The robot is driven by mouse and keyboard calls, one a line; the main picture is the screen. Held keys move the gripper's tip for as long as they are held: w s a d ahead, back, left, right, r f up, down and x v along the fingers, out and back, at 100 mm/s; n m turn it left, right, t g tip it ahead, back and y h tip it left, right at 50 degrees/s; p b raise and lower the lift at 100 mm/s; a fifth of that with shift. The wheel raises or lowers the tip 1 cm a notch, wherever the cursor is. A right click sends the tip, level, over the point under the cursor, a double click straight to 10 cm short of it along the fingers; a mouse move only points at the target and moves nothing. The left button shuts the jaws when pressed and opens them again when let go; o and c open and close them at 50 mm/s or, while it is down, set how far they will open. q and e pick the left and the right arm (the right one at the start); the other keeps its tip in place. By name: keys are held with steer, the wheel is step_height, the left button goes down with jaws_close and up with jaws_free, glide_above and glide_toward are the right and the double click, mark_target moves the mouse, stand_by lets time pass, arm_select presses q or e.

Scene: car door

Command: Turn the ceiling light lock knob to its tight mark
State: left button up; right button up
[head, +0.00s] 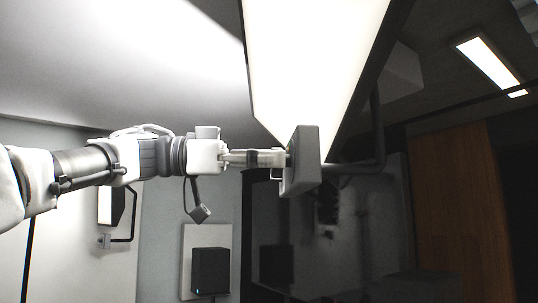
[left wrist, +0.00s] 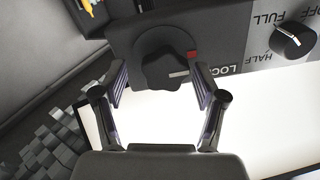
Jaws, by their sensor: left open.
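The ceiling light (head: 310,50) is a large bright panel in the head view, with a grey control box (head: 305,160) at its lower end. In the left wrist view the dark lobed lock knob (left wrist: 163,62) sits on the box face near the upside-down word LOCK. A red mark (left wrist: 192,53) lies to its right, and a pale grey mark (left wrist: 178,74) at its lower right. My left gripper (head: 284,158) is at the box. In the left wrist view its open fingers (left wrist: 158,70) stand on either side of the knob; contact cannot be told. My right gripper is not in view.
A second dark knob (left wrist: 293,40) with a white pointer sits right of LOCK, among the labels OFF, FULL and HALF. A dark bent support arm (head: 377,130) runs beside the light. A dark box (head: 210,270) stands lower down. Open room lies below my left arm.

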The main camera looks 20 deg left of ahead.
arm_select(q)
steer(key=shift+a, duration=0.2)
steer(key=shift+w+a+f, duration=0.1)
steer(key=shift+w, duration=0.1)
steer(key=shift+c, duration=1.3)
steer(key=shift+w, duration=0.15)
steer(key=c, duration=0.6)
steer(key=shift+c, duration=1.4)
